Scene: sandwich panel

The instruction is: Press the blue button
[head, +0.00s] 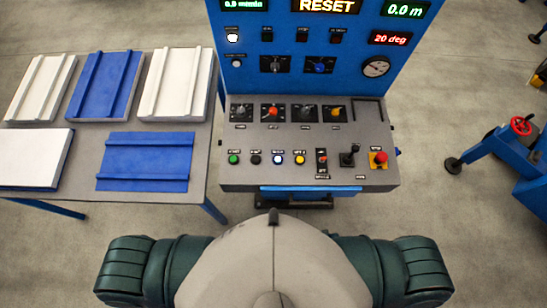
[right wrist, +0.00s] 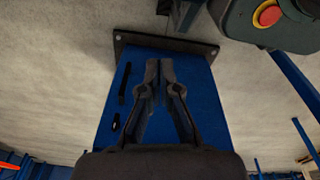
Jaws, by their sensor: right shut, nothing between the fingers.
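The blue button (head: 278,159) sits in the lower row of the sloped grey console, between a black button (head: 255,159) and a yellow button (head: 299,160). It looks lit, with a pale bluish-white centre. My right gripper (right wrist: 159,64) shows only in the right wrist view. It is shut and empty, its fingers in front of a blue surface with a dark edge. The blue button is not visible in that view. Neither gripper shows in the head view, and my left gripper is in no view.
The grey console (head: 230,178) carries a green button (head: 233,159), rotary knobs, a joystick (head: 349,157) and a red emergency stop (head: 380,158), also in the right wrist view (right wrist: 268,14). A table (head: 203,165) with white and blue panels stands left. A blue machine (head: 500,155) stands right.

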